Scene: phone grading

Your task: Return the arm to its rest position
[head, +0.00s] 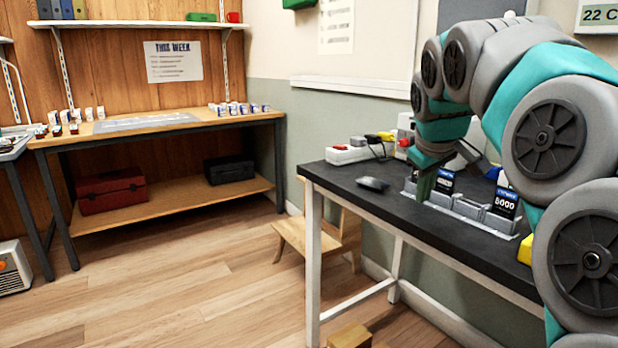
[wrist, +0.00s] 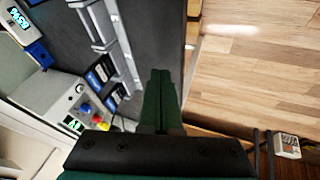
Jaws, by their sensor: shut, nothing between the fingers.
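My gripper (head: 424,186) is above the dark table on the right in the head view, close to the left end of the grey rack. In the wrist view its two green fingers (wrist: 161,78) lie together, with nothing between them. My arm comes in from the right side of the head view and bends down over the table.
A wooden workbench (head: 170,128) stands at the back left. The floor between is open.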

